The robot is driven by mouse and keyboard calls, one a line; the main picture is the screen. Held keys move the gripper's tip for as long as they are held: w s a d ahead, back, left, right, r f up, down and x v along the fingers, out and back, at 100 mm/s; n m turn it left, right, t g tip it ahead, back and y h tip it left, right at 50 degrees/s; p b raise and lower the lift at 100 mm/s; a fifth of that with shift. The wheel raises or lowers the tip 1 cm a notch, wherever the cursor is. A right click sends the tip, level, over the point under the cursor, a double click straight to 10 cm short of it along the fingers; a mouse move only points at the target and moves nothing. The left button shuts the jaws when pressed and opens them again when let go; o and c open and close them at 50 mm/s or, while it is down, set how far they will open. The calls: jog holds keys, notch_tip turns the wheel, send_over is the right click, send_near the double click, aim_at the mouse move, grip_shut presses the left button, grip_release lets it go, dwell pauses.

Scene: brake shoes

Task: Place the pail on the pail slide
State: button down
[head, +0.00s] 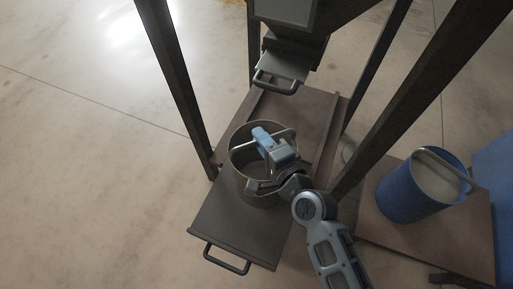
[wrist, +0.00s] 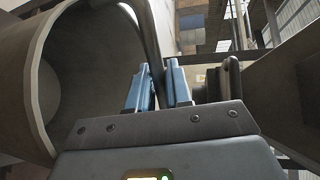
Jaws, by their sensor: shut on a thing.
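A grey metal pail (head: 246,190) is over the dark pail slide (head: 240,232), a flat plate with a bar handle at its front edge. I cannot tell whether the pail's bottom touches the slide. My gripper (head: 264,138) reaches across the pail's mouth and is shut on the pail's bail handle. In the wrist view, the pail (wrist: 95,60) fills the left side, and its handle runs between the blue fingers of my gripper (wrist: 162,85).
Dark frame legs (head: 180,85) stand around the slide, and a hopper with a handled chute (head: 275,62) hangs above. A brown base board (head: 305,115) lies behind the pail. A blue pail (head: 408,192) stands on a brown table at right. The floor at left is clear.

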jog(key=shift+w+a+f+b, duration=0.1)
jog(key=shift+a+f+b, duration=0.1)
jog(key=shift+f+b, duration=0.45)
jog(key=shift+w+a+f+b, duration=0.1)
jog(key=shift+a+f+b, duration=0.2)
jog(key=shift+f, duration=0.6)
jog(key=shift+a+f+b, duration=0.15)
jog(key=shift+f+b, duration=0.4)
jog(key=shift+f, duration=0.2)
jog(key=shift+f, duration=0.15)
jog(key=c, duration=1)
grip_release()
jog(key=shift+c, duration=0.2)
jog(key=v, duration=1.2)
